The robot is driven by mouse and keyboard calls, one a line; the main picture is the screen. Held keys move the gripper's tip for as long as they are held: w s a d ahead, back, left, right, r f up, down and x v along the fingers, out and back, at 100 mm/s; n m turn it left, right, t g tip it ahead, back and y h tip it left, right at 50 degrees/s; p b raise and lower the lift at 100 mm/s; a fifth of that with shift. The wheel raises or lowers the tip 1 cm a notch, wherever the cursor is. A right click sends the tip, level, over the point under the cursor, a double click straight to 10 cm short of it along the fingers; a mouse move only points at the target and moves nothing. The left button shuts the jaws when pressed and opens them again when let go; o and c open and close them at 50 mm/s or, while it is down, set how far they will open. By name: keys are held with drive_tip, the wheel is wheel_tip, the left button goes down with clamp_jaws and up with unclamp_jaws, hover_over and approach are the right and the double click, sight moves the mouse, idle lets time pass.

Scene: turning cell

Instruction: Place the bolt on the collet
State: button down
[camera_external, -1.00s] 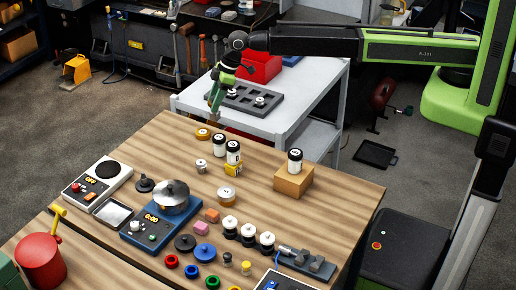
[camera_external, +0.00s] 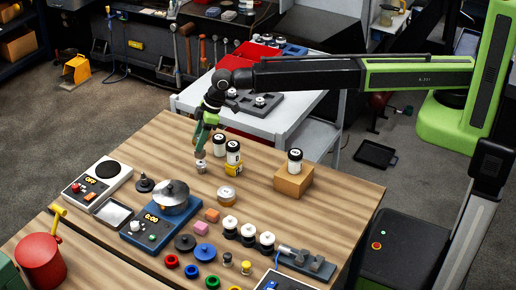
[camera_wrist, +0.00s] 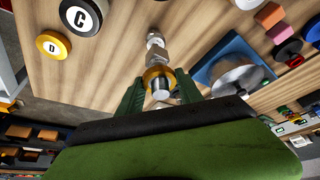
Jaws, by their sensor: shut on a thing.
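Silver, faceted metal (camera_wrist: 156,55) shows in line just beyond the fingertips. I cannot tell where the bolt stops and the collet begins, or whether they touch.
Black-lidded jars (camera_external: 219,145) stand close to the right of my gripper. A grey tray (camera_external: 262,104) sits on the white bench behind.

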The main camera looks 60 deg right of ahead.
wheel_tip(320, 180, down, 3)
drive_tip(key=shift+r+b, duration=0.2)
drive_tip(key=shift+b, duration=0.35)
drive_tip(key=shift+r, duration=0.25)
drive_tip(key=shift+f, duration=0.15)
drive_tip(key=c, duration=0.8)
unclamp_jaws()
drive_tip(key=p+v, duration=1.1)
drive_tip(key=v, duration=0.1)
